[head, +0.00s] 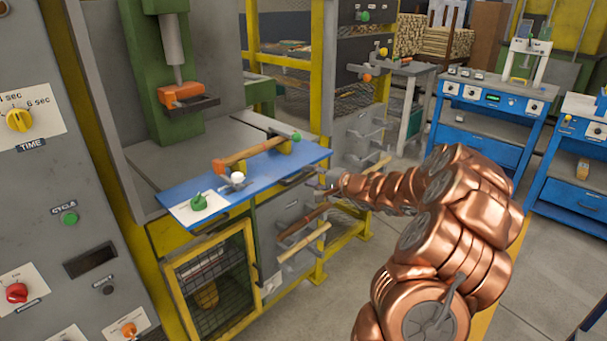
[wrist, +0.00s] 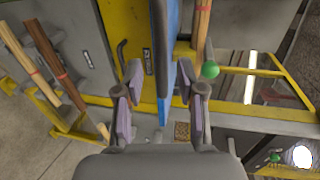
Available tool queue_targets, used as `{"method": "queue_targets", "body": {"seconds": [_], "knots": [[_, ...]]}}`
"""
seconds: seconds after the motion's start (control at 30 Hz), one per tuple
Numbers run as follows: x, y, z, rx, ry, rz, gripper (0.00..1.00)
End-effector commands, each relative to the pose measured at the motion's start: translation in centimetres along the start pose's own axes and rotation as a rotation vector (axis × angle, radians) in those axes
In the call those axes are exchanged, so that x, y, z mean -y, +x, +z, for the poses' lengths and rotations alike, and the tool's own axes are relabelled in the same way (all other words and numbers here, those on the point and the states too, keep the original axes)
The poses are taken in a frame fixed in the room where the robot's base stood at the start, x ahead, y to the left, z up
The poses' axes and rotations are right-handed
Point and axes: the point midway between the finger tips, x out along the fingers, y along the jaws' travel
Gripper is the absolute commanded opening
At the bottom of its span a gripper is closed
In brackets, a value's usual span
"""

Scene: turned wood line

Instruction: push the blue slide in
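The blue slide (head: 262,170) is a flat blue board sticking out of the grey and yellow press machine in the head view. A turned wood piece (head: 252,152) lies across it on supports. My gripper (head: 327,182) is at the slide's right end, close to its edge and slightly below it in the picture. In the wrist view the slide (wrist: 173,45) shows edge-on as a blue strip. My gripper (wrist: 160,95) is open there, with one finger on each side of the strip. I cannot tell whether either finger touches it.
The green press (head: 172,60) with an orange head stands behind the slide. The slide carries a green knob (head: 198,200) and a white knob (head: 237,177). Wooden sticks (head: 305,243) rest in holders below. A control panel (head: 60,170) stands at left. Open floor lies at right.

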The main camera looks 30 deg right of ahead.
Motion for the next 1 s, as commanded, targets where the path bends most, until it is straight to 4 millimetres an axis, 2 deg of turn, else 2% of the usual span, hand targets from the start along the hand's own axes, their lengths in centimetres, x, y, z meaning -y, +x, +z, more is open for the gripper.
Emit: {"method": "queue_targets", "body": {"seconds": [0.1, 0.3, 0.63, 1.0], "knots": [[0.1, 1.6, 0.1, 0.001, -0.001, 0.0, 0.39], [0.2, 3.0, 0.0, 0.0, -0.003, -0.001, 0.39], [0.2, 3.2, 0.0, 0.0, -0.002, -0.002, 0.38], [0.1, 3.2, 0.0, 0.0, -0.002, -0.002, 0.0]]}}
